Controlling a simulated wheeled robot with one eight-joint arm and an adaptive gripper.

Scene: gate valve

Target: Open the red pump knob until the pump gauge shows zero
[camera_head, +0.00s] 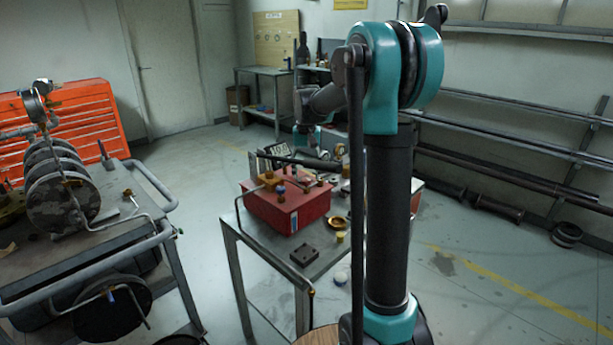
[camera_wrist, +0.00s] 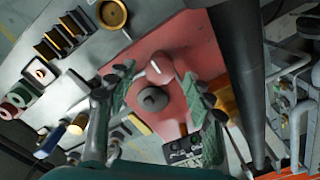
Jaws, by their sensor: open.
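The red pump box (camera_head: 290,208) stands on a metal table in the head view. Small fittings, a yellow-brown part and a blue-topped part sit on its top. In the wrist view my gripper (camera_wrist: 157,76) is open above the box's red top (camera_wrist: 192,38). A dark grey round knob-like part (camera_wrist: 152,98) shows between the fingers, apart from both. In the head view I cannot clearly make out the fingers.
The metal table (camera_head: 262,245) also carries a dark block (camera_head: 304,255) and small brass parts. A cart (camera_head: 80,262) with round metal discs stands at the left, before an orange tool cabinet (camera_head: 75,112). Pipes lie on racks along the right wall. Floor between cart and table is clear.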

